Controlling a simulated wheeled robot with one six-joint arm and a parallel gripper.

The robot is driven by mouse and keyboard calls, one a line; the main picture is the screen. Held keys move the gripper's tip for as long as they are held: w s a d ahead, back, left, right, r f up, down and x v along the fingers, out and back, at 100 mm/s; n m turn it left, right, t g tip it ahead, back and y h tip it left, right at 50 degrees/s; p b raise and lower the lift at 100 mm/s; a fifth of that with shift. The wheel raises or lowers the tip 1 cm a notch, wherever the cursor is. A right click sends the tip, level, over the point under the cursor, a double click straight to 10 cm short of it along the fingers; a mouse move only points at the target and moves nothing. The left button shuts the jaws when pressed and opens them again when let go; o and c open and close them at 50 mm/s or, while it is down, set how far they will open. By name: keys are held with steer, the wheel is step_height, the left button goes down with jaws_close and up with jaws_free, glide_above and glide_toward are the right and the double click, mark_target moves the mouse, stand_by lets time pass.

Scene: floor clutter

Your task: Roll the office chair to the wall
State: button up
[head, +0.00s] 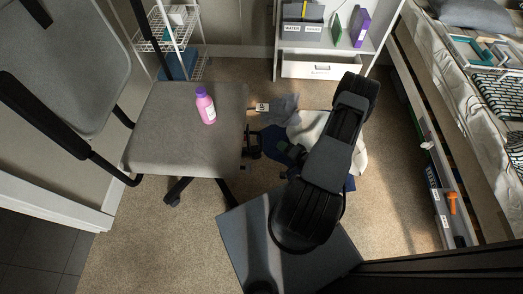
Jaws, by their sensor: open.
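The office chair stands at left in the head view, with a grey seat (168,135), a grey backrest (75,60) and black armrests. A pink bottle with a white label (206,107) stands on its seat. The wall (238,22) runs behind, with a strip of carpet between it and the chair. My arm reaches forward and bends down right of the chair. My gripper (262,144) appears low beside the seat's right edge, dark and partly hidden by my arm. It is open; whether it touches the chair is unclear. Most of the chair's base is hidden under the seat.
Grey-blue (280,107), white (308,128) and dark blue cloths lie on the carpet around my arm. A white shelf unit with a drawer (322,68) stands at the back, a wire rack (183,30) behind the chair. A bed (470,70) lines the right.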

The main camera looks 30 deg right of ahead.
mark_target(261, 142)
step_height(261, 142, down, 4)
steer(key=s+a+m+t+b, duration=0.2)
steer(key=s+a+m, duration=0.1)
steer(key=b+x, duration=0.1)
steer(key=x, duration=0.3)
steer(key=b+x, duration=0.1)
steer(key=x, duration=0.4)
steer(key=b+x, duration=0.1)
steer(key=x, duration=0.3)
steer(key=shift+w+d+r, duration=0.1)
steer(key=shift+w+r, duration=0.2)
steer(key=shift+r, duration=0.1)
jaws_close()
